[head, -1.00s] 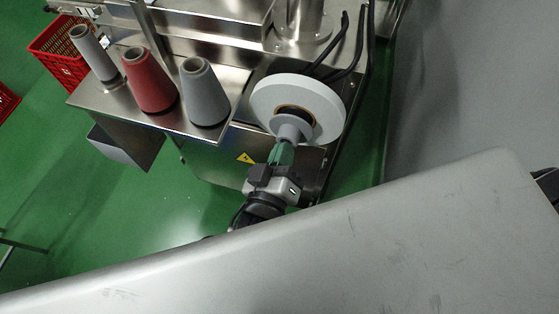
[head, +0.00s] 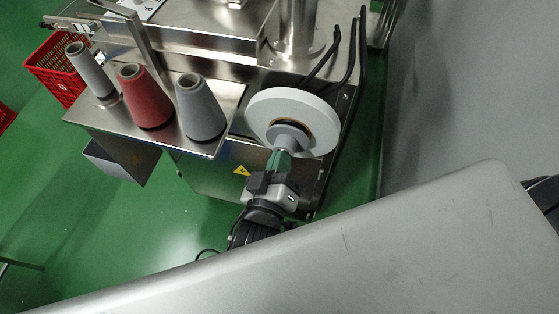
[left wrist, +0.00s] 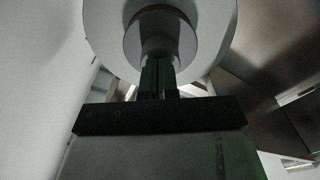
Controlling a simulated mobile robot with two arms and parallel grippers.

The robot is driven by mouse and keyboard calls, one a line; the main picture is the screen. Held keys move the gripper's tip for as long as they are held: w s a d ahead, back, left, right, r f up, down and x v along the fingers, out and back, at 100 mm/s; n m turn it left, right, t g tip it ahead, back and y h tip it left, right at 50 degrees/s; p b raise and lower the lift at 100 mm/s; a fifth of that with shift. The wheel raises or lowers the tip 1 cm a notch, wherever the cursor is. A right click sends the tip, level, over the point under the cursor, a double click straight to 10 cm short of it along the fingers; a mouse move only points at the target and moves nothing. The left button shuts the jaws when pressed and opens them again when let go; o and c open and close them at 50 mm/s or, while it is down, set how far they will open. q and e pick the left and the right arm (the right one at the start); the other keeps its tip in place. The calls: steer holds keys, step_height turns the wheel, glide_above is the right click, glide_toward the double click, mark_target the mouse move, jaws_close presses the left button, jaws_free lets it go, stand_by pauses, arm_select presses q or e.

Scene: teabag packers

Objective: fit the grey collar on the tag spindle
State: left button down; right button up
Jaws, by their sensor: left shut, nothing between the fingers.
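The grey collar (head: 291,136) sits against the front face of the white tag roll (head: 268,108), at the roll's brown core. In the left wrist view the collar (left wrist: 150,45) shows as a round grey disc in front of the roll (left wrist: 105,35). The tag spindle is hidden behind the collar and roll, so I cannot tell how far on the collar is. My left gripper (head: 281,156) is shut and empty, its green fingertips close in front of the collar. In the left wrist view the fingertips (left wrist: 158,62) overlap the collar's lower part; I cannot tell whether they touch.
A steel shelf (head: 137,133) left of the roll carries a red cone (head: 146,97) and grey cones (head: 200,108). Black cables (head: 346,72) run behind the roll. A red crate (head: 55,72) stands on the green floor. A large grey surface (head: 330,250) fills the foreground.

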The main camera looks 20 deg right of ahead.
arm_select(q)
steer(key=v, duration=1.3)
steer(key=shift+s+a+b, duration=0.25)
steer(key=shift+b, duration=0.05)
steer(key=w+d+m, duration=0.7)
steer(key=w+m, duration=0.4)
steer(key=m, duration=0.7)
steer(key=shift+d, duration=0.25)
steer(key=shift+w, duration=0.15)
